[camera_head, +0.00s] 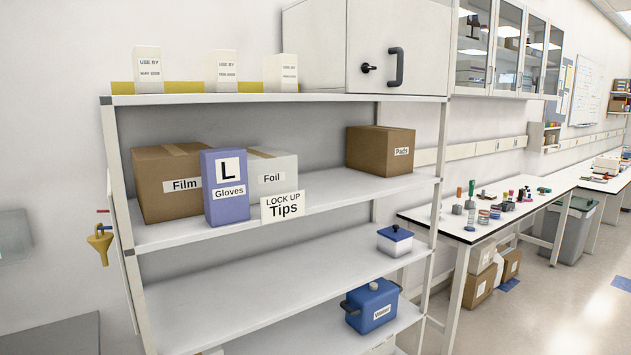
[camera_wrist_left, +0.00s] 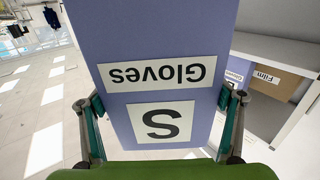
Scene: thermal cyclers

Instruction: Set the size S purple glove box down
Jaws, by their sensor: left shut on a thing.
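The size S purple glove box (camera_wrist_left: 250,15) fills the middle of the left wrist view, its "Gloves" and "S" labels appearing upside down. My left gripper (camera_wrist_left: 162,118) is shut on it, with one finger along each side. The box's far end is cut off by the frame. Neither gripper nor the S box shows in the head view. A similar purple box marked "L Gloves" (camera_head: 226,205) stands on the upper shelf (camera_head: 335,187) in the head view. My right gripper is in neither view.
On that shelf stand a brown Film box (camera_head: 160,195), a pale Foil box (camera_head: 275,168), a "LOCK UP Tips" sign (camera_head: 283,206) and a brown Pads box (camera_head: 375,150). Shelf room is clear between the sign and Pads. The shelf below (camera_head: 250,285) is mostly bare, with a blue-lidded container (camera_head: 395,241).

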